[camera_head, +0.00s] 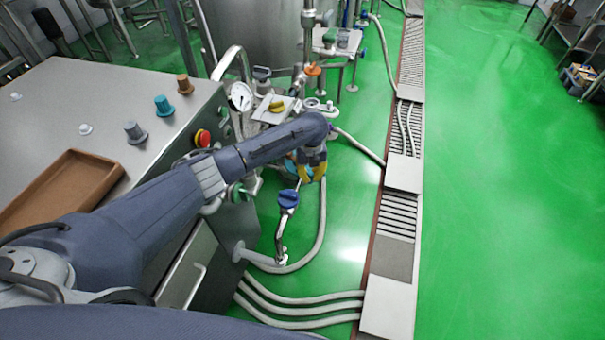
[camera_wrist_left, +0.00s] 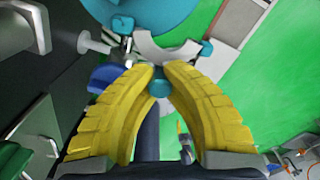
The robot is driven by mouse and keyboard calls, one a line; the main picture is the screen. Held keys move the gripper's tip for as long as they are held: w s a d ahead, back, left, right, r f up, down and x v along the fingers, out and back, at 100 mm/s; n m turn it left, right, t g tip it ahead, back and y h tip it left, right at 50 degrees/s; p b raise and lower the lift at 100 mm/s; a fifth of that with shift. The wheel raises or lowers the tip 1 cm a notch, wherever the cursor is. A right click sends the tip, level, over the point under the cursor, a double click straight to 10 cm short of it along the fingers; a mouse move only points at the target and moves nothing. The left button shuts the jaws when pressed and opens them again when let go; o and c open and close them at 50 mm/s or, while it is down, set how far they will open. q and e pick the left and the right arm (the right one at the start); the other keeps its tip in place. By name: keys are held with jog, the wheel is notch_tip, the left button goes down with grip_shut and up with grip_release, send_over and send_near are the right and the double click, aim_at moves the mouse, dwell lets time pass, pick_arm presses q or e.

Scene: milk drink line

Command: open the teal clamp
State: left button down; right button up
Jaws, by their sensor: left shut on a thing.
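My left gripper (camera_head: 312,172) is beside the steel pipework to the right of the cabinet in the head view, its yellow fingers partly hidden by my arm. In the left wrist view the fingers (camera_wrist_left: 160,78) close around a small round teal knob, which I take to be part of the teal clamp (camera_wrist_left: 159,87). Other teal parts show beyond the fingertips, with a pale curved piece between them. I cannot tell how these parts join or whether the clamp is open. My right gripper is not in view.
A blue-handled valve (camera_head: 288,199) stands just below the gripper; a blue handle also shows in the left wrist view (camera_wrist_left: 104,78). A steel cabinet (camera_head: 110,95) with knobs and a brown tray (camera_head: 62,190) is on the left.

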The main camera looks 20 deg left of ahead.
pick_arm(q)
jog(key=shift+a, duration=0.35)
jog(key=c, duration=1.6)
grip_release()
jog(key=shift+c, duration=0.2)
jog(key=o, duration=0.4)
jog(key=shift+d, duration=0.2)
